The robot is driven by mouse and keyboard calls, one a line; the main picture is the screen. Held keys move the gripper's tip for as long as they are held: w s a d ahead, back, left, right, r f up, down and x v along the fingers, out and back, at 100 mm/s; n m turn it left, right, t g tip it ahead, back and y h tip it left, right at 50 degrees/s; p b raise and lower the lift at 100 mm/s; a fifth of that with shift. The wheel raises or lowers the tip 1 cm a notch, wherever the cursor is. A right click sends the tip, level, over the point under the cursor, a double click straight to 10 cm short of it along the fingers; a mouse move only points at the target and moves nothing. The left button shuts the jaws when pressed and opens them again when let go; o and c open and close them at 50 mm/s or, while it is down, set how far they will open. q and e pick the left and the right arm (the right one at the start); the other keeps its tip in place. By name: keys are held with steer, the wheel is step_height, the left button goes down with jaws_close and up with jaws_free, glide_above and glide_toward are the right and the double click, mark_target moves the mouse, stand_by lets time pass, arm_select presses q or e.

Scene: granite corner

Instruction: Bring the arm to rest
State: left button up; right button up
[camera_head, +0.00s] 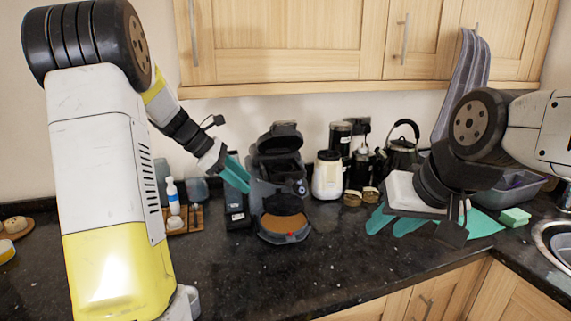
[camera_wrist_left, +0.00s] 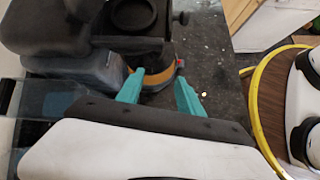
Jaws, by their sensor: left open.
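My left gripper (camera_head: 236,174) has teal fingers and hangs above the counter, in front of the left side of a dark grey coffee machine (camera_head: 262,190). In the left wrist view the left gripper (camera_wrist_left: 160,88) shows its two fingers spread apart with nothing between them. The coffee machine (camera_wrist_left: 110,45) shows beyond the fingertips there. My right gripper (camera_head: 388,222) is low over the counter at the right, its teal fingers apart and no object seen between them.
A cream grinder (camera_head: 327,176), dark canisters and a black kettle (camera_head: 402,150) stand along the wall. A white bottle (camera_head: 173,196) stands at left. The front middle counter (camera_head: 230,275) is clear.

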arm_select(q)
steer(key=s+d+r+m+t+y, duration=0.1)
steer(key=s+r+m+y, duration=0.1)
steer(key=s+m, duration=0.8)
steer(key=s+d+r+m+t+y, duration=0.2)
steer(key=s+m, duration=0.8)
steer(key=s, duration=0.5)
steer(key=shift+s+d+r+t+y, duration=0.35)
steer(key=shift+r+y, duration=0.2)
steer(key=shift+y, duration=0.35)
